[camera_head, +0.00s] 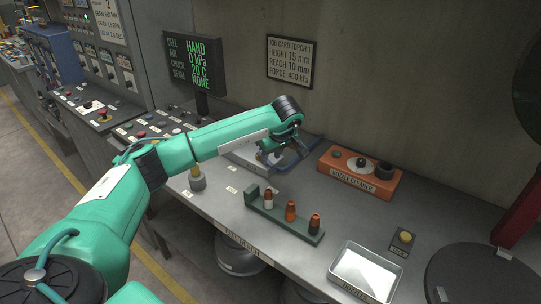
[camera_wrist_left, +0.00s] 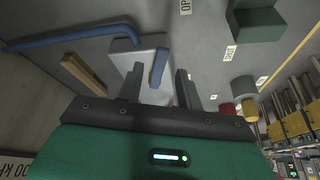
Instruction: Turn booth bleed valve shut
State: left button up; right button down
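My left gripper (camera_head: 282,153) reaches down over the back of the bench in the head view. In the left wrist view the same gripper (camera_wrist_left: 160,74) is open, with its two dark fingers apart. A short blue lever (camera_wrist_left: 159,64) lies between the fingertips, with a gap visible on each side. The lever stands over a pale grey block (camera_wrist_left: 148,46), which looks like the valve body; in the head view a grey base (camera_head: 246,156) shows beside the gripper. My wrist hides most of the lever there. I cannot read a valve label. My right gripper is in neither view.
A blue pipe (camera_head: 303,157) runs by the gripper. An orange nozzle cleaner (camera_head: 345,181) is to its right. A green rack (camera_head: 275,215) with several nozzles stands in front.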

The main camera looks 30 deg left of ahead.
pick_arm(q)
jog(key=shift+x, duration=0.9)
jog(key=shift+c, duration=0.5)
grip_shut()
